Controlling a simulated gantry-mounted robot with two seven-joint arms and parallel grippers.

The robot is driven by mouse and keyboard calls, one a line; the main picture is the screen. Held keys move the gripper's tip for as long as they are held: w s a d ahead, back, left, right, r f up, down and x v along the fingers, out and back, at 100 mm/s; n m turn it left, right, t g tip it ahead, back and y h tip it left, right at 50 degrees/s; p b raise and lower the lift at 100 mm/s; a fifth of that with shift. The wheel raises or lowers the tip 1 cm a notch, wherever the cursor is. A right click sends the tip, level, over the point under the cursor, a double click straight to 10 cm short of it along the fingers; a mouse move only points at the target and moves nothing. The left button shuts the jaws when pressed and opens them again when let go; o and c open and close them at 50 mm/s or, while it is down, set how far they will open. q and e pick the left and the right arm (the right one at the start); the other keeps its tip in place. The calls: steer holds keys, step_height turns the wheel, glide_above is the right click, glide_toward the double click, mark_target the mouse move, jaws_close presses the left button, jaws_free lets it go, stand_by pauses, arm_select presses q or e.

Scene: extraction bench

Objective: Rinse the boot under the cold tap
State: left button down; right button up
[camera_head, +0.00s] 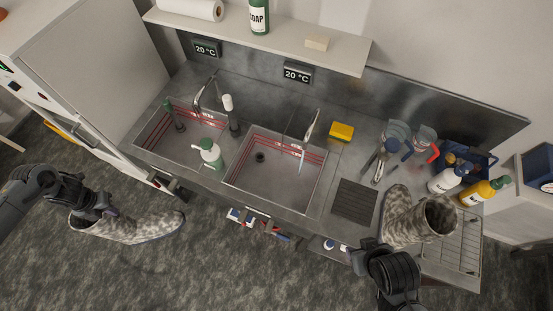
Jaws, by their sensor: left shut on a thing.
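A mottled grey-brown boot (140,229) lies sideways in the air over the floor at the left, toe to the right. My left gripper (92,208) is shut on it near its shaft end. A second, similar boot (403,219) stands on the right end of the bench. My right gripper (368,246) is close to that boot's near side; its fingers are hard to make out. The right basin's tap (311,126) has a pale stream below it. The left basin has another tap (199,92). Two displays, left (206,49) and right (297,73), both read 20 °C.
The left basin (150,140) and right basin (262,190) have red lines inside. A yellow sponge (341,131), utensils and bottles (446,180) stand to the right. A tall white cabinet (100,70) borders the left.

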arm_select(q)
steer(key=shift+r+p, duration=2.2)
steer(key=shift+r, duration=0.7)
steer(key=shift+r+p, duration=0.65)
steer(key=shift+r, duration=2.5)
step_height(320, 180, up, 8)
